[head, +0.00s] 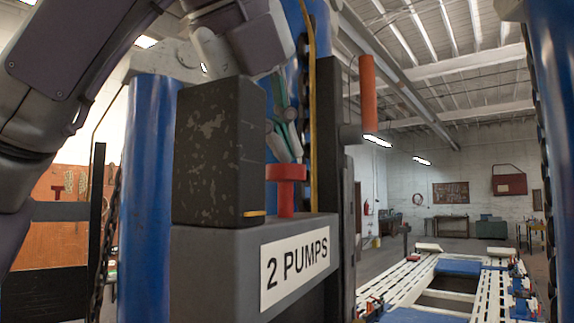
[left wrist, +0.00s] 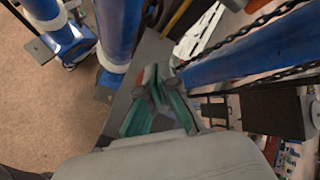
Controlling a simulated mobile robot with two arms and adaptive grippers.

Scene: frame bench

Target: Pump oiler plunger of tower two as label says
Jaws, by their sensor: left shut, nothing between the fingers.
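The red oiler plunger (head: 286,188), with a wide flat cap on a thinner stem, stands upright on a grey housing (head: 200,252). A white label (head: 295,264) on the housing's face reads "2 PUMPS". My left gripper (head: 294,155) points down just above the plunger cap. Its green fingers are shut and hold nothing; I cannot tell whether they touch the cap. My right gripper is out of view.
A dark speckled block (head: 218,150) stands on the housing, left of the plunger. A red-orange handle (head: 368,94) sticks up at the right. A blue post (head: 150,190) is at the left. The white frame bench (head: 400,280) lies to the right.

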